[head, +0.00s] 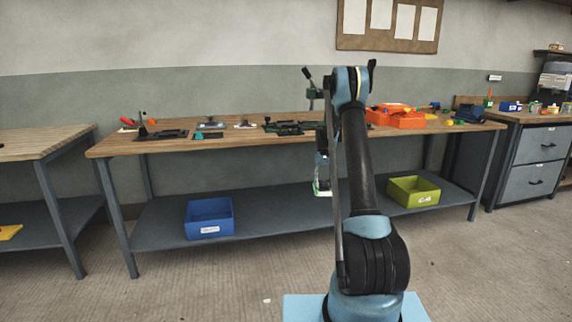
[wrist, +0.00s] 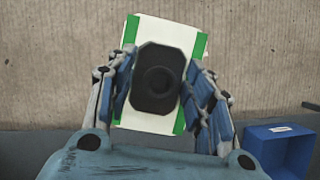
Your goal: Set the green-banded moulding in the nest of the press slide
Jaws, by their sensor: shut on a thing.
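The green-banded moulding (wrist: 146,123) is a white plate with green strips and a dark raised block (wrist: 158,78) in its middle. My gripper (wrist: 157,90) is shut on the dark block, with blue-padded fingers on both sides. In the head view the moulding (head: 322,189) hangs under my gripper (head: 321,172), in front of the bench and below its top. A dark green fixture (head: 285,127) lies on the bench behind my arm. It may be the press slide; its nest is too small to make out, and my arm hides its right part.
The long wooden bench (head: 115,149) carries small fixtures, a red-handled clamp (head: 140,121) and an orange tray (head: 402,121). A blue bin (head: 209,218) and a yellow-green bin (head: 413,191) stand on its lower shelf. The floor before the bench is clear.

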